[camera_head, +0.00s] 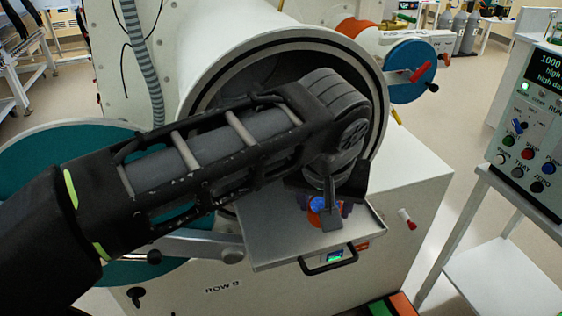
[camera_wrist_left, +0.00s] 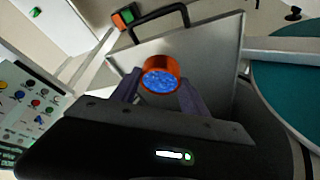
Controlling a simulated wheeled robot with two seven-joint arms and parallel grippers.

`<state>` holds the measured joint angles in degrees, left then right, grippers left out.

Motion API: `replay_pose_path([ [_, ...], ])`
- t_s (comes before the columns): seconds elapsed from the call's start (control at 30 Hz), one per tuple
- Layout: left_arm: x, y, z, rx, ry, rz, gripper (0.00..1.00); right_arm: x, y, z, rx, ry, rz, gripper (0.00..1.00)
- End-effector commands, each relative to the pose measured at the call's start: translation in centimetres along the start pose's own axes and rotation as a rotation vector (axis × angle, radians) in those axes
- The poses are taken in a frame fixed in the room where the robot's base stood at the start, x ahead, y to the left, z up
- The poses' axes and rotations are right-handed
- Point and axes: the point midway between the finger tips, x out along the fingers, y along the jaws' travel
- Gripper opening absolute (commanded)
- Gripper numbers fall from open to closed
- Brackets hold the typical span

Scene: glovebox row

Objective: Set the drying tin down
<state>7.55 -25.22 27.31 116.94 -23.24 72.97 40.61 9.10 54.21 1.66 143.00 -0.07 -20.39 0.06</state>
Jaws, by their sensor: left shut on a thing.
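The drying tin (camera_head: 316,217) is a small orange-copper tin filled with blue beads. It also shows in the left wrist view (camera_wrist_left: 161,64), with its open top facing the camera. My left gripper (camera_head: 324,208) is shut on it, one purple finger on each side (camera_wrist_left: 160,92). The tin is over the metal tray (camera_head: 273,250) that sticks out of the round port. I cannot tell whether its base touches the tray. Part of the tin is hidden by the gripper in the head view. My right gripper is not in view.
The round port (camera_head: 225,58) opens behind the tray, and my left arm crosses in front of it. The teal round door (camera_head: 50,150) is swung open at left. The tray has a black front handle (camera_head: 328,266). A control panel (camera_head: 537,130) stands at right.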

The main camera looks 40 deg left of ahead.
Motion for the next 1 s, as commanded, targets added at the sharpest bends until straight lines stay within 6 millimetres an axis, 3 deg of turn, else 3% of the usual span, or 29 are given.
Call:
replay_pose_path([
  [0.17,0.7,-1.6,-2.2,-0.004,-0.002,-0.001,0.04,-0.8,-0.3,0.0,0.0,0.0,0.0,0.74],
  [0.5,3.8,-6.9,-9.5,-0.004,-0.004,-0.001,0.04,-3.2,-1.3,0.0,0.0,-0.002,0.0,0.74],
  [0.8,6.2,-10.7,-14.7,-0.003,-0.001,-0.001,0.04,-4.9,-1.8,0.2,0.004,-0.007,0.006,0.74],
  [1.0,8.8,-10.7,-13.5,0.0,-0.001,0.0,0.04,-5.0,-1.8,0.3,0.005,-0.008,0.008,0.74],
])
